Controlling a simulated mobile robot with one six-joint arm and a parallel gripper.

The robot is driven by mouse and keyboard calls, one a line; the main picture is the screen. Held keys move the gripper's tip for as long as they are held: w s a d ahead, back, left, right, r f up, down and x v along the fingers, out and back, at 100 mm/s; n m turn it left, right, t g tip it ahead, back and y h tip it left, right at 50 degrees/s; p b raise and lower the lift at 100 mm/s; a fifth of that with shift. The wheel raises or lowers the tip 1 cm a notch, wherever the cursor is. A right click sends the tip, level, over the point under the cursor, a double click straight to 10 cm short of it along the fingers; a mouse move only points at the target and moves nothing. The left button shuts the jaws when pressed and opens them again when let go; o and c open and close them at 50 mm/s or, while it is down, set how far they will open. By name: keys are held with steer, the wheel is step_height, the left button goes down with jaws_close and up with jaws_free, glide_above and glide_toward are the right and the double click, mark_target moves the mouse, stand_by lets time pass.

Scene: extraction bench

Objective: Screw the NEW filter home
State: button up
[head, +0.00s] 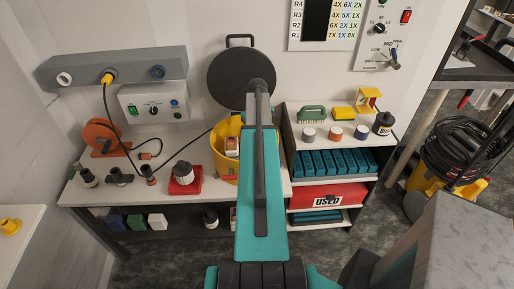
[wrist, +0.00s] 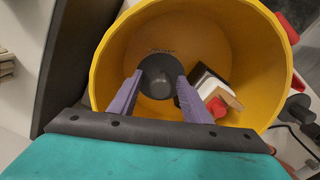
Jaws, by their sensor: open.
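A yellow drum (head: 218,152) stands open on the bench; its inside wall (wrist: 245,45) fills much of the wrist view. A dark grey round part with a knob (wrist: 157,80) sits inside. I cannot tell whether it is the new filter or a fixed fitting. My gripper (wrist: 159,75) is open, its two purple fingers on either side of that part; contact is unclear. In the head view my arm hides the gripper. A white ribbed filter with a dark top (head: 183,173) sits on a red tray (head: 193,187) left of the drum.
A white and dark box-like item with a red part (wrist: 212,95) lies inside the drum, close to the right finger. The round dark lid (head: 240,78) stands raised behind. A shelf unit (head: 335,148) with a red USED drawer (head: 328,196) stands right. An orange reel (head: 102,137) stands left.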

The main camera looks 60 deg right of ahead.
steer(key=n, duration=0.6)
steer(key=shift+n, duration=3.5)
jaws_close()
steer(key=shift+m, duration=2)
steer(key=shift+o, duration=0.3)
jaws_free()
steer(key=shift+r, duration=0.15)
